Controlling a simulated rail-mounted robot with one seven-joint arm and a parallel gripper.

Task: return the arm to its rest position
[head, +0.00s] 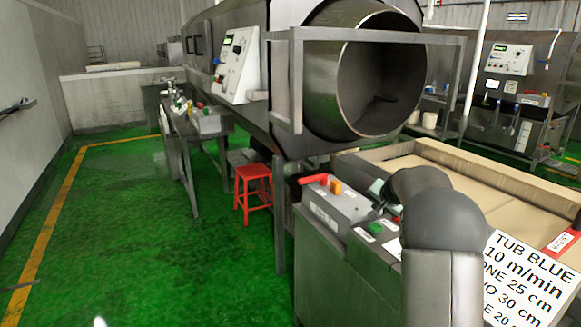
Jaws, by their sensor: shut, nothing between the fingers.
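My arm rises at the lower right in the head view, bends, and reaches left over the grey control box. My gripper (378,211) is a small dark shape at the right end of that box, partly hidden by my own arm. It is shut with nothing seen in it. Whether it touches the box cannot be told. The control box (338,207) carries a red lever (312,180) and an orange block (336,187).
A large open drum (375,75) stands behind the box. A cardboard-coloured tub (470,180) lies behind my arm. A white sign (525,277) is at the lower right. A red stool (254,190) stands left of the machine. Green floor (130,230) is open at left.

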